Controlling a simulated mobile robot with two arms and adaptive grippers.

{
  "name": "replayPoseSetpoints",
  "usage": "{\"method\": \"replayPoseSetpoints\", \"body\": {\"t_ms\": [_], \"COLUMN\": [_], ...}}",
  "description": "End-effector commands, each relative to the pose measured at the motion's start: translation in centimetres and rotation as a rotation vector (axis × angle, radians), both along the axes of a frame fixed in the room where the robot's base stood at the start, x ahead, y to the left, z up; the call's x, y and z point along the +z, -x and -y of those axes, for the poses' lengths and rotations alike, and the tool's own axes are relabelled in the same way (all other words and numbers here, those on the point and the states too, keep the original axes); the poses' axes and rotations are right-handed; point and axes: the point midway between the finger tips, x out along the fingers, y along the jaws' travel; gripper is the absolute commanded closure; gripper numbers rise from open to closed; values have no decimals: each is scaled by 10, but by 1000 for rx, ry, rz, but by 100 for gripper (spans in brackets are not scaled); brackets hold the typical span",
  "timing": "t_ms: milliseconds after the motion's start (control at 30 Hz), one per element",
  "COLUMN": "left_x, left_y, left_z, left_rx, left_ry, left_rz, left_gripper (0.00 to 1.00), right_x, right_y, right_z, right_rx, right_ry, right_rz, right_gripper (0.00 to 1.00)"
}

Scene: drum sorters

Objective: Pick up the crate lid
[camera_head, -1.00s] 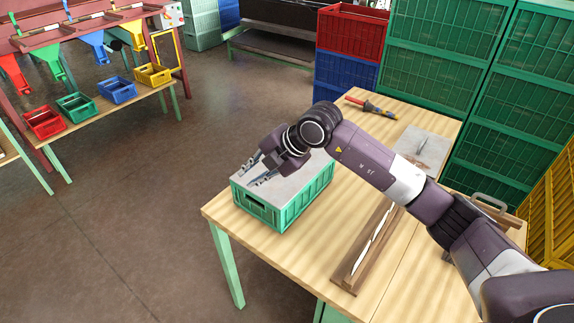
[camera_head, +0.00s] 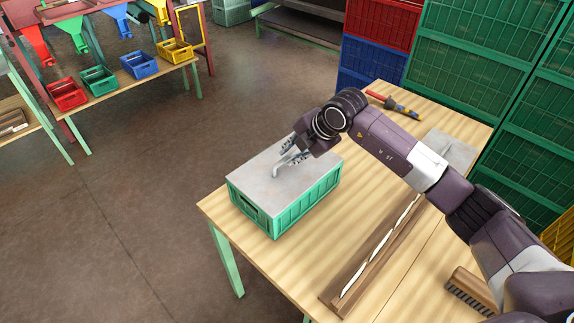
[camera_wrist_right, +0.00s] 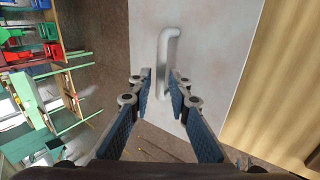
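The crate lid (camera_head: 262,180) is a flat grey plate lying on top of a green crate (camera_head: 292,212) near the table's left corner. Its bent grey handle (camera_wrist_right: 163,60) stands up from the lid and also shows in the head view (camera_head: 287,165). My right gripper (camera_head: 292,150) is just above the lid at the handle. In the right wrist view, its blue-padded fingers (camera_wrist_right: 164,78) are apart, one on each side of the handle's line, with a gap around it. Whether they touch the handle I cannot tell. My left gripper is not in view.
The wooden table (camera_head: 330,240) also carries a long wooden tray (camera_head: 360,275), a red-handled tool (camera_head: 393,105), a second grey plate (camera_head: 452,150) and a brush (camera_head: 470,292). Stacked green crates (camera_head: 465,60) stand behind. Small coloured bins (camera_head: 138,65) are on another table at left.

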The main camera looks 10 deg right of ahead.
Motion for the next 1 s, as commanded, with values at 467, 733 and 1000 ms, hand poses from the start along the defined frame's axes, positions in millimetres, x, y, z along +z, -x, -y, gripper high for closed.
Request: {"method": "replayPoseSetpoints", "body": {"t_ms": [467,733,1000], "left_x": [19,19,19], "left_y": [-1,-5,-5], "left_z": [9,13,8], "left_rx": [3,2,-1], "left_ry": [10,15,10], "left_rz": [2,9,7], "left_gripper": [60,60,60], "right_x": [-34,-33,-32], "right_y": [-17,-17,-17], "right_z": [-14,-14,-14], "right_rx": [1,0,0], "right_ry": [2,2,1], "right_rz": [1,0,1], "right_gripper": [83,100,100]}}
